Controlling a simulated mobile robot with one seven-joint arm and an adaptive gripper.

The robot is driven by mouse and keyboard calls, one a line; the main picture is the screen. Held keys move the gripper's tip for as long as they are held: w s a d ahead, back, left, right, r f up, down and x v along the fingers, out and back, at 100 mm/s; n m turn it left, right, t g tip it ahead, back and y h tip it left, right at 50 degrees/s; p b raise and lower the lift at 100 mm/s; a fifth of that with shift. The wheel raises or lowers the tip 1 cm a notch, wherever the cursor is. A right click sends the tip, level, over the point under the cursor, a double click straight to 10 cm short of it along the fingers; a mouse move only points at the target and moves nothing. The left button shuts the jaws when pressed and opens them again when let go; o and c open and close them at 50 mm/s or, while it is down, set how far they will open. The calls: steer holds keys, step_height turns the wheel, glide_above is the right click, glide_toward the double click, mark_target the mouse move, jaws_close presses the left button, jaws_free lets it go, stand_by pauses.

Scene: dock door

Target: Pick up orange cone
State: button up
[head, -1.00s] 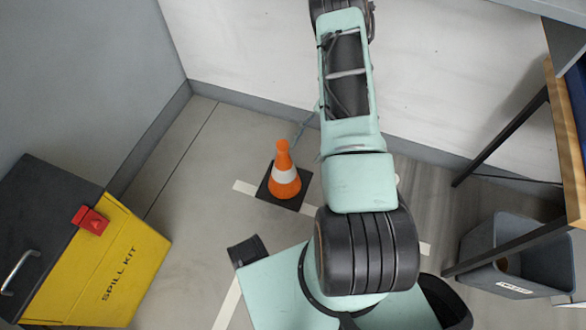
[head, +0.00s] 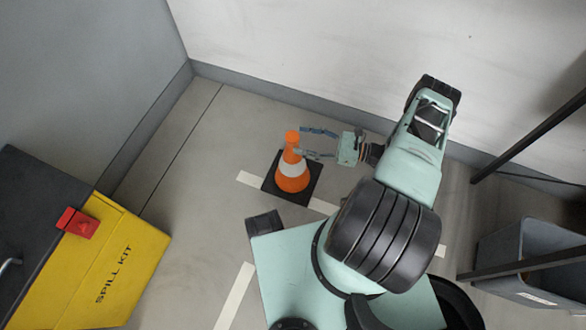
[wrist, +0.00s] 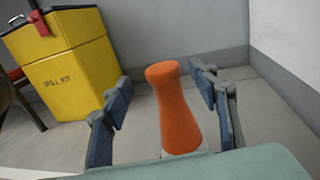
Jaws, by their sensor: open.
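The orange cone (head: 292,174) stands upright on its black square base on the floor, with a white band around its middle. In the head view my gripper (head: 302,142) is open, its fingers reaching left toward the cone's upper part. In the wrist view the cone's orange top (wrist: 174,105) shows between the two spread fingers of my gripper (wrist: 168,98), with visible gaps on both sides. The cone's lower part and base are hidden there by my gripper's body.
A yellow spill kit box (head: 105,262) with a dark lid and red latch stands at the left. A grey bin (head: 530,260) stands at the right by dark table legs. Walls meet in a corner behind the cone. White tape lines mark the floor.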

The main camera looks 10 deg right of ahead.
mark_target(292, 137)
steer(key=x, duration=0.4)
steer(key=shift+w+a+f+b, duration=0.1)
steer(key=shift+w+f+b, duration=0.15)
steer(key=shift+b, duration=0.1)
steer(key=shift+c, duration=0.3)
jaws_close()
steer(key=shift+r, duration=0.1)
